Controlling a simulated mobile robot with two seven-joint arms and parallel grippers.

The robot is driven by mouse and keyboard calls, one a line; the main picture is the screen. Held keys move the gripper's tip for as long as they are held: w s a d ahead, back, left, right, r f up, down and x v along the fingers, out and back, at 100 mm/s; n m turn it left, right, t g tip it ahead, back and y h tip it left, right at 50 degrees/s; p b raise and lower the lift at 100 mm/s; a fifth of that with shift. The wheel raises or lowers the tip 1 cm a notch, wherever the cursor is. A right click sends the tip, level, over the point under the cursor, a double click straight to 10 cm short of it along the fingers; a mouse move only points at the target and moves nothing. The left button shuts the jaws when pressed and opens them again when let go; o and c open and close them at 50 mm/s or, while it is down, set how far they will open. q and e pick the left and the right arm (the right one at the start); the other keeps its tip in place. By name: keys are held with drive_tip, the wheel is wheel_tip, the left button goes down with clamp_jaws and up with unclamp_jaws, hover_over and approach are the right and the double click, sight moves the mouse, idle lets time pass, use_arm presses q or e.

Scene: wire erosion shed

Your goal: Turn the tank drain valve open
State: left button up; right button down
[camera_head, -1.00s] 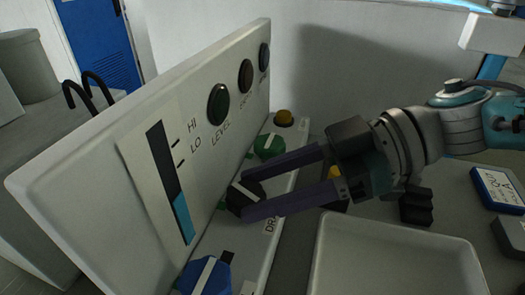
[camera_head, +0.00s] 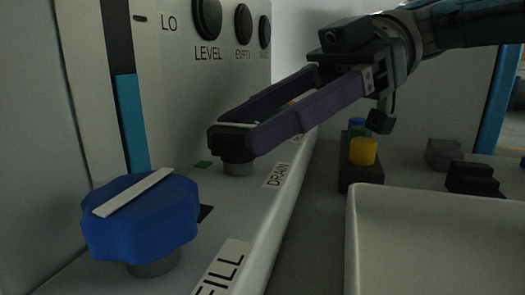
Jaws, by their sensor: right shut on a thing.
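The drain valve is a black knob (camera_head: 231,139) on a grey stem, behind the DRAIN label (camera_head: 278,175) on the console ledge. My right gripper (camera_head: 247,128) comes in from the upper right and is shut on this knob, one dark purple finger on each side. The fingers hide part of the knob, and a pale line shows on its top. The level gauge (camera_head: 131,122) on the panel shows a blue column. My left gripper is not in view.
A blue lobed knob (camera_head: 140,222) with a white bar stands in front, near the FILL label (camera_head: 225,270). A white tray (camera_head: 440,197) lies at lower right. A yellow button (camera_head: 363,151) and dark blocks (camera_head: 472,178) stand behind it.

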drive_tip(key=shift+r, duration=0.1)
idle(0.4)
drive_tip(key=c, duration=0.5)
unclamp_jaws()
drive_tip(key=shift+a, duration=0.1)
wheel_tip(320, 180, up, 20)
drive_tip(key=p, duration=2.2)
